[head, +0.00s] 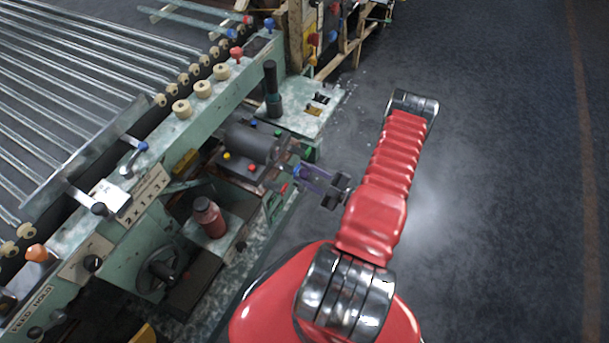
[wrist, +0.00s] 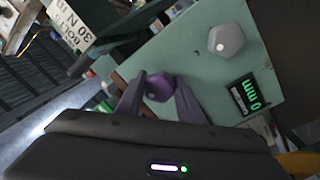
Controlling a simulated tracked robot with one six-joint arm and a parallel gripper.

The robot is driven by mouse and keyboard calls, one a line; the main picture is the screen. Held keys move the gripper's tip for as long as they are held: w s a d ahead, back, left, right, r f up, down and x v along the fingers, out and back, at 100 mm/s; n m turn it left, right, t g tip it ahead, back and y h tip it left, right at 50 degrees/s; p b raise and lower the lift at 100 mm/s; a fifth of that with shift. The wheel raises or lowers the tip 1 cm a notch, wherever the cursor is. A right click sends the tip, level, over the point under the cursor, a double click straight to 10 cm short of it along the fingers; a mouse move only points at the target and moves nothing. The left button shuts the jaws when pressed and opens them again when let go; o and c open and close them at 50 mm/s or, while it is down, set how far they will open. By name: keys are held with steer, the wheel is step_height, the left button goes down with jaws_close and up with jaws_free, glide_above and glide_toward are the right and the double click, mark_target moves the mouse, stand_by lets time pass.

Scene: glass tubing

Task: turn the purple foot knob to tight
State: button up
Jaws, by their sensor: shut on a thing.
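The purple foot knob (wrist: 159,87) is a small faceted knob against a green panel in the wrist view. My gripper (wrist: 158,92) is shut on it, with one dark finger on each side. In the head view my gripper (head: 315,181) reaches left from my red arm to the low side of the green machine. The knob cannot be made out clearly there. I cannot read the knob's tightness from these frames.
A grey knob (wrist: 226,37) and a display with green digits (wrist: 245,97) are on the same panel. A white "BOLTS 30 N m" label (wrist: 75,25) is at upper left. A red bottle (head: 209,217) stands on the machine. The floor at right is clear.

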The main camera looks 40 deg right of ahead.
steer(key=shift+f, duration=0.25)
steer(key=o, duration=1)
steer(key=shift+r, duration=0.1)
steer(key=shift+o, duration=0.2)
steer(key=shift+s, duration=0.1)
steer(key=v, duration=1.3)
steer(key=shift+s, duration=0.3)
